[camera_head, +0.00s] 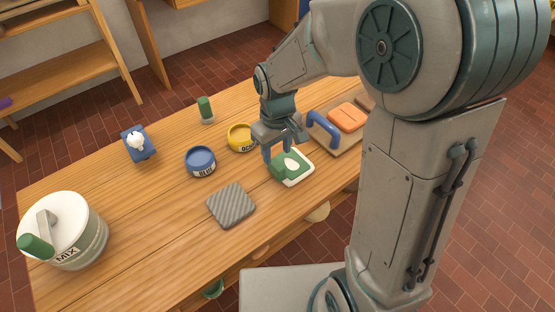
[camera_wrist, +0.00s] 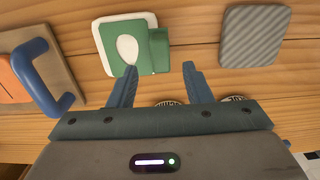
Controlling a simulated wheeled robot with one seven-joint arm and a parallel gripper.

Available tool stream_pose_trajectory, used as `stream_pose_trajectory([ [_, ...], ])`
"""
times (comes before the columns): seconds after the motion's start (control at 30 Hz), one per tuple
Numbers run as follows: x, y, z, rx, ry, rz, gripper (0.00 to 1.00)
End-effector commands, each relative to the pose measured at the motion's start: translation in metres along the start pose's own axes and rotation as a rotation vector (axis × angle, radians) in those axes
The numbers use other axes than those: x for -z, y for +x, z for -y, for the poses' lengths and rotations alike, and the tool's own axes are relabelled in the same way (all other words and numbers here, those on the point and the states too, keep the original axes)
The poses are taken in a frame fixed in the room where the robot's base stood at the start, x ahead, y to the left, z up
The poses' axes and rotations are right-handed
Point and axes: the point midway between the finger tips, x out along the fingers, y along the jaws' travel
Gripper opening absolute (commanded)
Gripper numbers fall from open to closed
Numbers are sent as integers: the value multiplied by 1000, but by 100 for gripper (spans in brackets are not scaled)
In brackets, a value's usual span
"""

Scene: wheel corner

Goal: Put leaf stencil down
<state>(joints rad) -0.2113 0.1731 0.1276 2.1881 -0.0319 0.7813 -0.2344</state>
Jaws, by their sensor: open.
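The leaf stencil (camera_head: 288,165) is a green plate with a white leaf-shaped opening. It lies on a white square tile on the wooden table, and in the wrist view the stencil (camera_wrist: 129,46) covers most of the tile, whose white rim (camera_wrist: 103,38) shows at the left and top. My gripper (camera_head: 280,155) is just above and beside the stencil. In the wrist view my gripper (camera_wrist: 158,72) has its two blue fingers spread apart with nothing between them. The left fingertip overlaps the stencil's lower edge in the picture; I cannot tell whether they touch.
A grey striped tile (camera_head: 231,205) lies nearby. A blue pot (camera_head: 200,162) and a yellow pot (camera_head: 241,138) stand behind. A board with a blue handle (camera_head: 323,131) and orange block (camera_head: 347,117) is at right. The MIX bucket (camera_head: 78,242) is at left. The table's middle left is clear.

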Motion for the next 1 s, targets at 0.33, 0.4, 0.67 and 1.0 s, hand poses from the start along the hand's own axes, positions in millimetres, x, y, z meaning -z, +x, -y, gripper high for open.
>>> stream_pose_trajectory([
  [0.33,0,-51,0,1,1,0,45],
  [0.4,0,-54,0,1,0,0,45],
  [0.67,-24,-70,-11,-20,88,-34,45],
  [1.0,-124,-101,-32,-69,444,-174,45],
])
